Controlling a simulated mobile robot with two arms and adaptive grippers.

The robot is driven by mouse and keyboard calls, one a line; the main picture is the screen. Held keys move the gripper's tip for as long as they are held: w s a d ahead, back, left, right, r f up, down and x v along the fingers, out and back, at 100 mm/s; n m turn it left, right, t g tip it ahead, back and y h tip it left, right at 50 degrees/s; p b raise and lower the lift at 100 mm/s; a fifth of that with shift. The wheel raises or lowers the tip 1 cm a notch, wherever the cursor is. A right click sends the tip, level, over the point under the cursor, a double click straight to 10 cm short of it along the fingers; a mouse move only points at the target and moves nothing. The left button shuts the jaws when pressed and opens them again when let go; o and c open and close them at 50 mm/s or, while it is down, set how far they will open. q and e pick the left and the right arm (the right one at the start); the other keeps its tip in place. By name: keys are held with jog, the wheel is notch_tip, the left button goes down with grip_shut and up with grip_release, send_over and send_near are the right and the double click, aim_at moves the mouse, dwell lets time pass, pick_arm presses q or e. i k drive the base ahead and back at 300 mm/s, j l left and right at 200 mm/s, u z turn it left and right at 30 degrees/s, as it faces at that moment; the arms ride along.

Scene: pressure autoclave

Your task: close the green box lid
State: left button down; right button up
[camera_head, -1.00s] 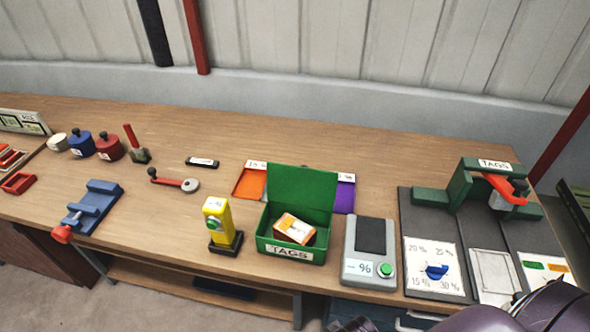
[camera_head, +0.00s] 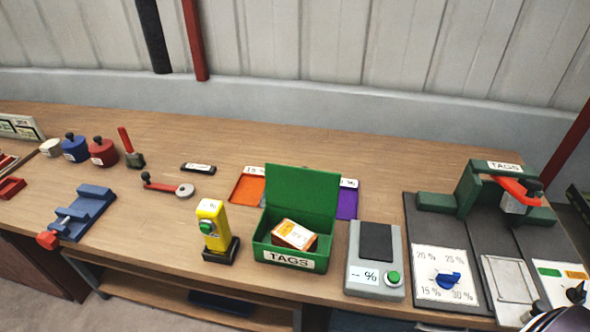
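The green box (camera_head: 259,251) stands near the front edge of the bench, with a white "TAGS" label on its front. Its green lid (camera_head: 301,201) stands open, upright at the back of the box. An orange and white tag pack (camera_head: 294,235) lies inside, tilted. A dark rounded part of my own arm shows at the bottom right corner, away from the box. My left gripper is not in view.
A yellow device (camera_head: 213,225) stands just left of the box, and a grey scale-like device (camera_head: 376,262) just right. Orange (camera_head: 247,188) and purple (camera_head: 347,203) trays lie behind the lid. A dark green press (camera_head: 470,188) stands at the right.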

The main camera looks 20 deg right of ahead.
aim_at(305, 189)
jog(key=k+j+z, duration=0.1)
jog(key=j+z, duration=0.3)
jog(key=k+j+z, duration=0.15)
jog(key=z, duration=0.2)
jog(key=k+j+z, duration=0.2)
jog(key=j+z, duration=0.2)
